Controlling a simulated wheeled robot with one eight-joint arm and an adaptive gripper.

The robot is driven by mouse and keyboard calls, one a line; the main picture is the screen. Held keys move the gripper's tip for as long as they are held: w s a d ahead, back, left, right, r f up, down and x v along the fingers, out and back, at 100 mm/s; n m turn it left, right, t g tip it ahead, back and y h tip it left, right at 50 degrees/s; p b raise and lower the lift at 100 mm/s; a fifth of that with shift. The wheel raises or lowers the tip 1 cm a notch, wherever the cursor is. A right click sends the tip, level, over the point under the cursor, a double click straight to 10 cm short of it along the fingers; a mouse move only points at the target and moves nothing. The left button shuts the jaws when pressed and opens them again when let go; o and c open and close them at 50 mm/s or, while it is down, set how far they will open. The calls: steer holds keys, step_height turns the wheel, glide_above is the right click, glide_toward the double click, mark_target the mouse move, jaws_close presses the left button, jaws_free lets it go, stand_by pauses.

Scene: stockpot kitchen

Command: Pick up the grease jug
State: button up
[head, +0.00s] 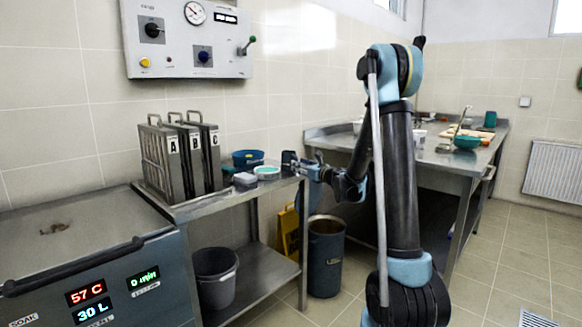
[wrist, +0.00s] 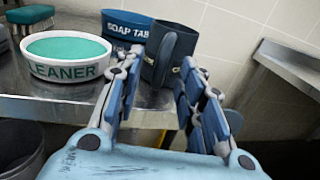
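The grease jug is most likely the dark grey jug (wrist: 181,45) with an upright handle (wrist: 164,62), standing near the edge of the steel table in the wrist view. No grease label is readable on it. In the head view it is a small dark shape (head: 288,159) at the table's right end, partly covered by my gripper (head: 299,166). In the wrist view my gripper (wrist: 163,66) has its fingers spread, with the handle between the fingertips. I cannot tell whether either finger touches it.
A white cleaner tub (wrist: 65,68) and a blue soap tab tub (wrist: 124,26) stand left of the jug. Racks A, B, C (head: 180,160) stand further left. A grey bucket (head: 215,276) is on the lower shelf; a dark bin (head: 326,260) stands on the floor.

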steer(key=x, duration=0.2)
steer(key=shift+w+a, duration=0.2)
steer(key=shift+a, duration=0.05)
jaws_close()
steer(key=shift+r, duration=0.1)
step_height(320, 180, up, 10)
steer(key=shift+f, duration=0.1)
stand_by(0.5)
